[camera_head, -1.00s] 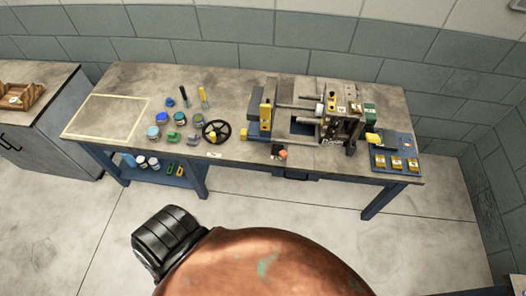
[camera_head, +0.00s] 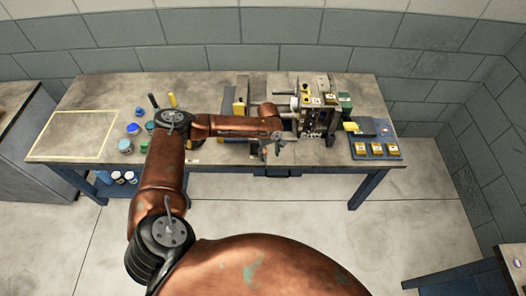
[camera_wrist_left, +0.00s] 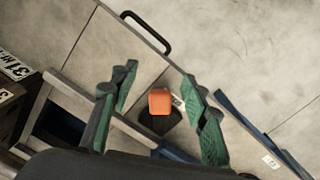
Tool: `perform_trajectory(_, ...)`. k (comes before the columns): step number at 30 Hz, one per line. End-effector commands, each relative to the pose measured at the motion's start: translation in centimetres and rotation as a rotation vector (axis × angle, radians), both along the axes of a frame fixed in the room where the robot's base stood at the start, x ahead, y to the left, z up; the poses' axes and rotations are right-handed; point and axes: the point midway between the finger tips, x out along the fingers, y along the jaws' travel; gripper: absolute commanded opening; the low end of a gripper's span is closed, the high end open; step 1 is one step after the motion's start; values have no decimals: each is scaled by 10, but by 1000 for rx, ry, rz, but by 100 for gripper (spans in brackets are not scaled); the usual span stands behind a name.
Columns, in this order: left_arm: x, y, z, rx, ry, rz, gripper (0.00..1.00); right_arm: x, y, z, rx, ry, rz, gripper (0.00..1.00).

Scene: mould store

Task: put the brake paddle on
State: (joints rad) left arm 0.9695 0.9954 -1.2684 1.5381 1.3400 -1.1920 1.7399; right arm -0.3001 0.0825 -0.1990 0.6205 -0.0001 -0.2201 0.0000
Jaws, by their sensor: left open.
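An orange pad on a dark base (camera_wrist_left: 160,101), which looks like the brake paddle, sits at the front edge of the bench, left of the machine (camera_head: 318,115). In the wrist view it lies between the two green-lined fingers of my left gripper (camera_wrist_left: 158,82), with a gap on both sides. The gripper is open, and it also shows in the head view (camera_head: 275,148) over the bench's front edge. There the gripper largely hides the pad. I cannot tell the height of the fingers over it. My right gripper is not in view.
A black drawer handle (camera_wrist_left: 146,32) is close by. A blue panel with yellow blocks (camera_head: 375,148) lies right of the machine. Several jars (camera_head: 125,146) stand on the left, partly behind my arm. A yellow-outlined area (camera_head: 75,135) at the bench's left is empty.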

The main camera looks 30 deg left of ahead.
Motion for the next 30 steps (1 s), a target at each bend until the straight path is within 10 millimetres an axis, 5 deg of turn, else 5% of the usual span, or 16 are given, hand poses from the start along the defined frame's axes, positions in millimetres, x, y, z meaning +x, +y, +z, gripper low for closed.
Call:
perform_trajectory(3, 12, 32, 32, 28, 6, 156, 42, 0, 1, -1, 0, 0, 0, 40)
perform_trajectory(8, 16, 47, 45, 36, 13, 252, 42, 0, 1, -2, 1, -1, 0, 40)
perform_trajectory(21, 16, 47, -15, 34, 13, 260, 42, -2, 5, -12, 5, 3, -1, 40)
perform_trajectory(30, 17, 48, -30, 35, 12, 259, 42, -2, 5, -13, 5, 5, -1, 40)
